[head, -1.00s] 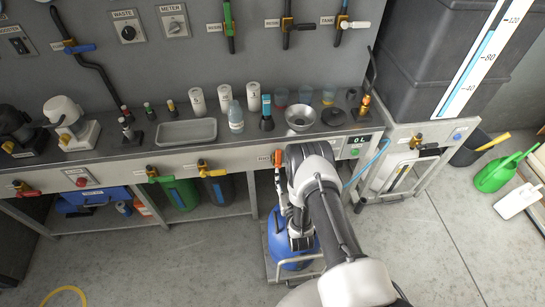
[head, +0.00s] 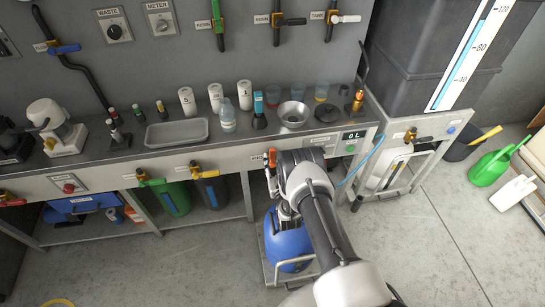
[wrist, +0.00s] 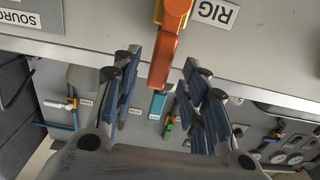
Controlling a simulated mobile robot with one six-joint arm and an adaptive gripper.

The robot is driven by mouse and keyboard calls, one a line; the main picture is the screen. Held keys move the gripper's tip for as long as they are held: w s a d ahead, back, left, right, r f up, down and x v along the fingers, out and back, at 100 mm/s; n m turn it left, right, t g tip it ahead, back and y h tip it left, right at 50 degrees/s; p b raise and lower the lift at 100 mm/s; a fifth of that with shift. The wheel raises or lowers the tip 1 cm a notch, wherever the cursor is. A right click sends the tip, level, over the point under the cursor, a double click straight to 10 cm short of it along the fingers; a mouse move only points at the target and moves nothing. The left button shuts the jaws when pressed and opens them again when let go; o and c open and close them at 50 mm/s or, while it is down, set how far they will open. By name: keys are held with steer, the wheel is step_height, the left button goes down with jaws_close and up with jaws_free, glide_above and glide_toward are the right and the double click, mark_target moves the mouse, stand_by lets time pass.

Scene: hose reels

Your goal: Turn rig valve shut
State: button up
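The rig valve has an orange handle (wrist: 166,58) on a brass-coloured body at the bench's front panel, beside the RIG label (wrist: 218,11), which appears upside down in the wrist view. In the head view the orange handle (head: 272,157) shows on the bench front, just left of my arm. My gripper (wrist: 163,60) is open and empty. Its two fingers stand on either side of the handle in the wrist view, with visible gaps on both sides. How far the handle reaches in depth between the fingers is hard to tell. My arm hides part of the bench front.
A blue container (head: 288,243) stands on a wheeled frame below the valve, close to my arm. Other valves, including one with a green handle (head: 155,182), line the bench front. A metal funnel bowl (head: 292,113) and bottles stand on top.

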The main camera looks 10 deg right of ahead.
mark_target(273, 155)
steer(key=shift+w+b, duration=0.5)
steer(key=shift+w, duration=1.45)
steer(key=shift+c, duration=0.4)
jaws_close()
